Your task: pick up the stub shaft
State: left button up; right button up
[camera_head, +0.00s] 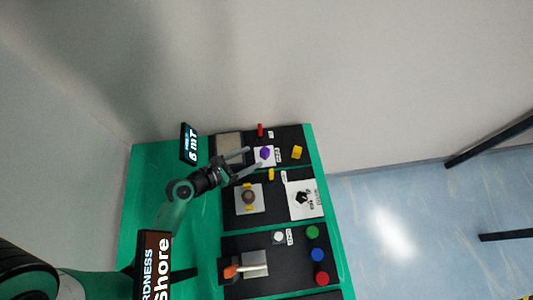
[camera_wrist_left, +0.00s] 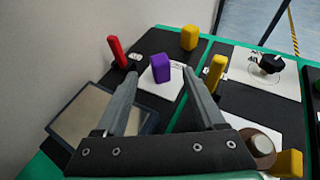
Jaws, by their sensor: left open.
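No part is clearly labelled as the stub shaft, so I cannot tell for certain which one it is. A short purple upright piece (camera_head: 264,153) stands on a white card on the black panel. It also shows in the left wrist view (camera_wrist_left: 160,69), framed between the fingertips of my left gripper (camera_head: 254,158). The gripper is open and empty, and its fingers point toward the purple piece from the near side, apart from it. A brown and grey round part (camera_head: 249,197) sits on another white card. My right gripper is not in view.
A red peg (camera_wrist_left: 117,51) and yellow blocks (camera_wrist_left: 189,38) (camera_wrist_left: 217,72) stand around the purple piece. A grey plate (camera_wrist_left: 90,116) lies to the left. Red, blue and green round pieces (camera_head: 318,254) and an orange-handled tool (camera_head: 232,271) are on the near panel.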

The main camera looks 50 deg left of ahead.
aim_at(265, 150)
pick_arm(q)
jog(key=shift+x, duration=1.1)
jog(key=shift+w+f+b, duration=0.2)
jog(key=shift+b, duration=0.15)
jog(key=b+x, duration=0.2)
jog(key=x, duration=0.2)
jog(key=shift+w, duration=0.35)
grip_shut()
